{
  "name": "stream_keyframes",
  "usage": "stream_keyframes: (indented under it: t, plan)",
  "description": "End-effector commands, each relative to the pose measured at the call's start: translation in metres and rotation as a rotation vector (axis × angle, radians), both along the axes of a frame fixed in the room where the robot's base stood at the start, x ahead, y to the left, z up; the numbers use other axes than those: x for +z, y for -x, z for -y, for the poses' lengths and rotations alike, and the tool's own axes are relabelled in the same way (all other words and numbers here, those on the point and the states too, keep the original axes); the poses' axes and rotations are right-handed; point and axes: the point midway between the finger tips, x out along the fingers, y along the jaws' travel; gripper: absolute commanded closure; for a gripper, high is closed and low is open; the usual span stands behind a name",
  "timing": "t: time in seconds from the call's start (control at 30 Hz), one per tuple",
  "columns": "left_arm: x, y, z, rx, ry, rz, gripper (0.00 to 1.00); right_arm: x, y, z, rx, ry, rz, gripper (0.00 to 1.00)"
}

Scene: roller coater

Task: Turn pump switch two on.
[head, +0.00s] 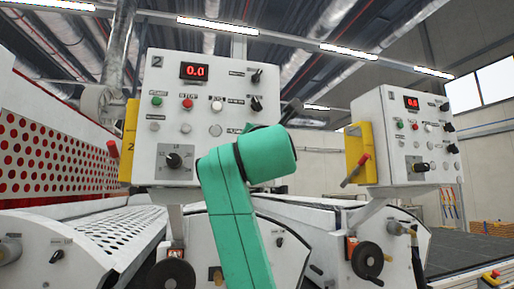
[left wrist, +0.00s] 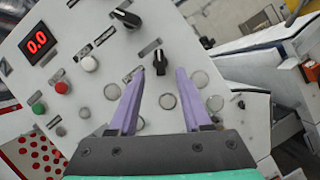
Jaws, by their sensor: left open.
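The control panel marked 2 (head: 207,133) faces me with a red 0.0 display. Two black rotary switches sit at its upper right, the upper switch (head: 256,76) and the lower switch (head: 256,103); their labels are too small to read, so I cannot tell which is the pump switch. In the left wrist view, the upper switch (left wrist: 126,18) lies beyond the fingers. My left gripper (left wrist: 158,73) is open, its purple fingertips either side of the lower switch (left wrist: 159,62); contact cannot be told. In the head view my green arm hides most of the gripper. My right gripper is not in view.
Green (head: 157,101), red (head: 187,103) and white (head: 217,105) buttons are on the same panel, with a large black knob (head: 174,160) below. A second panel (head: 410,130) with a red display stands at right.

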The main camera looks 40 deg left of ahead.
Motion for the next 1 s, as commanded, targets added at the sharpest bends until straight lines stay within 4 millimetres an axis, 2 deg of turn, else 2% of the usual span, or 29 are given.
stream_keyframes:
  t: [0.03,0.1,0.2,0.37,0.9,0.97,1.0]
  plan:
    - [-0.014,0.011,0.011,-0.003,-0.002,0.005,0.51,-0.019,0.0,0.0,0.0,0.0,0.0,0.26]
    - [-0.021,0.026,0.025,-0.003,-0.001,0.006,0.51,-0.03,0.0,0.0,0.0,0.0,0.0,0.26]
    - [-0.027,0.044,0.042,-0.003,-0.002,0.005,0.51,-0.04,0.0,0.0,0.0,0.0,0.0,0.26]
    - [-0.03,0.059,0.056,0.0,-0.001,0.003,0.51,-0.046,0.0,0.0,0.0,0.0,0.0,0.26]
    - [-0.029,0.061,0.057,0.001,0.0,0.001,0.51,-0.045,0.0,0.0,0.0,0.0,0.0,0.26]
    - [-0.031,0.057,0.056,0.009,-0.001,-0.007,0.51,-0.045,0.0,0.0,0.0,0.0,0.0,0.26]
    - [-0.037,0.049,0.054,0.027,-0.001,-0.022,0.51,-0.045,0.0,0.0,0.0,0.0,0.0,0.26]
